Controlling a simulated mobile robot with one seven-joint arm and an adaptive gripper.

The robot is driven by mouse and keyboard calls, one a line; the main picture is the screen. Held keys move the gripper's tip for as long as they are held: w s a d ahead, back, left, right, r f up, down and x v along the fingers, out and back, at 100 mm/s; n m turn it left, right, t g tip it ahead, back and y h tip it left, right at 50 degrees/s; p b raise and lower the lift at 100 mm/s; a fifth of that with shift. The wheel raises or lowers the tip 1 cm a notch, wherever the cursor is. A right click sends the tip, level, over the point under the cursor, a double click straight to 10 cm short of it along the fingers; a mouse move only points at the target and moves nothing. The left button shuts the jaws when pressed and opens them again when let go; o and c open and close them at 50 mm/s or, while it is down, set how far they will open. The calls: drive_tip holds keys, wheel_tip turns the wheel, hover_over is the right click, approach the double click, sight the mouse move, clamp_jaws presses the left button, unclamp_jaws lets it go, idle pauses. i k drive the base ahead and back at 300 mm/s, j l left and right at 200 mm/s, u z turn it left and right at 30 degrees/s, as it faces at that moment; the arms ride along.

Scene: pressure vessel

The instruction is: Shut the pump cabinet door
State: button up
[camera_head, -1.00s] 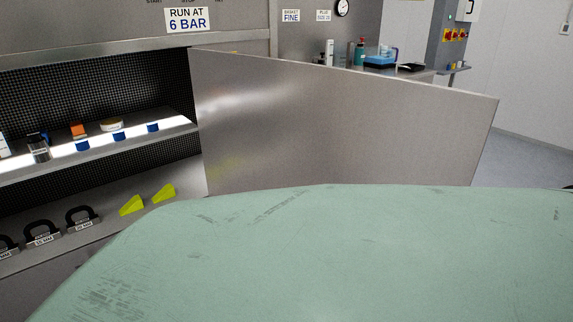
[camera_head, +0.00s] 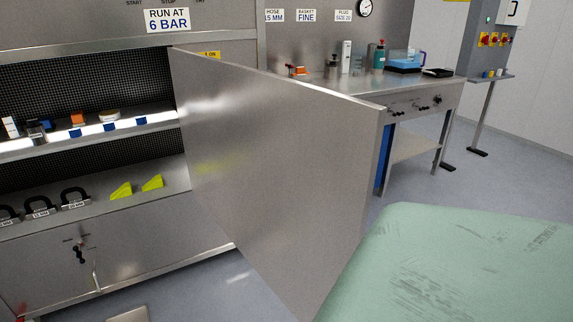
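The cabinet door (camera_head: 270,165) is a large plain grey metal panel. It stands wide open, swung out from the right side of the lit cabinet opening, with its free edge (camera_head: 370,165) towards me. The cabinet (camera_head: 110,225) at left shows a bright shelf and a dark perforated back wall. The door hides the right part of its inside. My gripper is not in view. A scuffed pale green part of my own body fills the lower right and hides the floor there; I cannot tell whether it touches the door.
Small items stand on the cabinet shelf (camera_head: 60,142), with yellow wedges (camera_head: 137,187) and black handles (camera_head: 45,205) below. Behind the door is a metal workbench (camera_head: 430,95) with bottles and a blue device (camera_head: 404,63). A control post (camera_head: 490,45) stands at back right. Floor (camera_head: 245,285) shows below the door.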

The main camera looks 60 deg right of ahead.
sight(285, 167)
drive_tip(key=k+l+z, duration=0.1)
drive_tip(key=l, duration=0.25)
drive_tip(key=k+l+z, duration=0.1)
drive_tip(key=k+l, duration=0.15)
drive_tip(key=k+l+z, duration=0.1)
drive_tip(key=l, duration=0.4)
drive_tip(key=k+l+z, duration=0.1)
drive_tip(key=l, duration=0.3)
drive_tip(key=k+l+z, duration=0.1)
drive_tip(key=l, duration=0.3)
drive_tip(key=k, duration=0.1)
